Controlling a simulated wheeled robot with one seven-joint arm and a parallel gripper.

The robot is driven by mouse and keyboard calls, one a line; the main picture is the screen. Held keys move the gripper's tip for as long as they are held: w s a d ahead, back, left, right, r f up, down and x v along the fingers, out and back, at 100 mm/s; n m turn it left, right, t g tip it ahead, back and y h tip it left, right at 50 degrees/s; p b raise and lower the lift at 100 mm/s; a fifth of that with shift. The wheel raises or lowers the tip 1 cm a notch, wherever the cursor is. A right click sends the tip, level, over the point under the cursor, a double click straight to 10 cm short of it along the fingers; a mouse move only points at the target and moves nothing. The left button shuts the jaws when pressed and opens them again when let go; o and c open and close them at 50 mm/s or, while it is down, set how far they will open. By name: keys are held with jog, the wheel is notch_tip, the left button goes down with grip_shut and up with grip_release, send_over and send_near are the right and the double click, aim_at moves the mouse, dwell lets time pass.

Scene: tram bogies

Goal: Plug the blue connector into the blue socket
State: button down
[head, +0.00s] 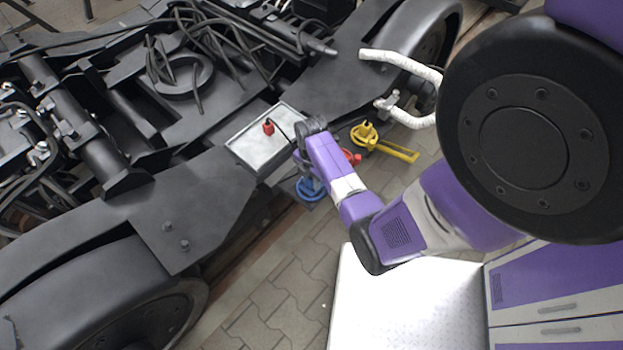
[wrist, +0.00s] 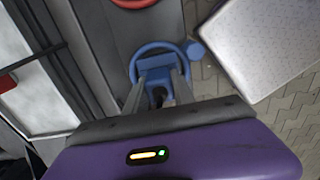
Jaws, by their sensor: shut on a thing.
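My gripper (wrist: 157,80) is shut on the blue connector (wrist: 155,62), a blocky blue piece with a dark lower part between the two fingers in the wrist view. The blue socket (wrist: 136,58) shows as a blue ring around the connector in that view, with a round blue cap (wrist: 196,52) at its right. The connector lines up with the ring's middle, but I cannot tell how deep it sits. In the head view the blue socket (head: 311,195) is below my purple wrist, which hides the fingertips and connector.
A red socket ring (wrist: 135,2) is at the wrist view's top edge. A yellow socket (head: 365,133) with a yellow handle is to the right in the head view. A grey tray (head: 243,160) on the bogie holds a red connector (head: 268,128). Black cable runs nearby.

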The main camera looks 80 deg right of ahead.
jog(key=shift+f, duration=0.1)
jog(key=c, duration=1)
grip_release()
jog(key=shift+o, duration=0.2)
notch_tip(320, 180, up, 8)
jog(key=shift+f+p, duration=0.1)
jog(key=shift+p, duration=0.5)
